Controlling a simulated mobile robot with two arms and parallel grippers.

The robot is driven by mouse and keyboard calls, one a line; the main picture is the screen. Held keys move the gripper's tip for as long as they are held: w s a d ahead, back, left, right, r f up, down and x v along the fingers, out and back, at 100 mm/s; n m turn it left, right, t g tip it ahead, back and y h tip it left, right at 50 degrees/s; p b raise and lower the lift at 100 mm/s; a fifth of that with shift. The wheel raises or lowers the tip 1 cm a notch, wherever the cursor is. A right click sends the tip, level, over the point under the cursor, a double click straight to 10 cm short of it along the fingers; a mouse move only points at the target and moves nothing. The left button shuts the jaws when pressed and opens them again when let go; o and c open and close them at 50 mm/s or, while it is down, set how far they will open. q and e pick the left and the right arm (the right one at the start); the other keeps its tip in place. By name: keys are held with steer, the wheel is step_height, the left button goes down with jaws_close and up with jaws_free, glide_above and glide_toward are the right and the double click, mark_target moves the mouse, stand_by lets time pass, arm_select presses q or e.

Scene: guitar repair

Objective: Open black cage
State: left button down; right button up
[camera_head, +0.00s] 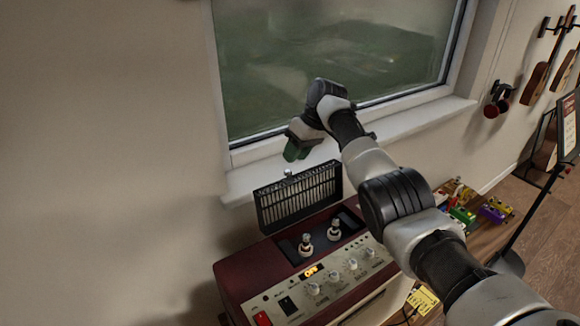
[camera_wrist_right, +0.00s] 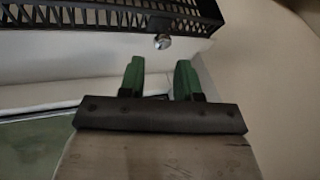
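The black cage (camera_head: 299,198) is a slotted grille panel standing upright at the back of the dark red amplifier (camera_head: 240,272). The recess in front of it is uncovered. A small silver knob (camera_head: 288,173) sits at the cage's top edge. In the right wrist view the cage (camera_wrist_right: 90,16) crosses the top, with the knob (camera_wrist_right: 162,41) beyond the fingertips. My right gripper (camera_head: 297,151) is above and behind the cage, near the window sill. In the wrist view its green fingers (camera_wrist_right: 159,77) are apart, with nothing between them. My left gripper is not in view.
Two tubes (camera_head: 306,245) (camera_head: 334,229) stand in the amplifier's recess. The window sill (camera_head: 400,125) lies behind. Several colourful pedals (camera_head: 462,214) lie on the right, partly behind my right arm.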

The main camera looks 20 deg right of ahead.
steer(key=b+v, duration=0.1)
steer(key=v, duration=0.5)
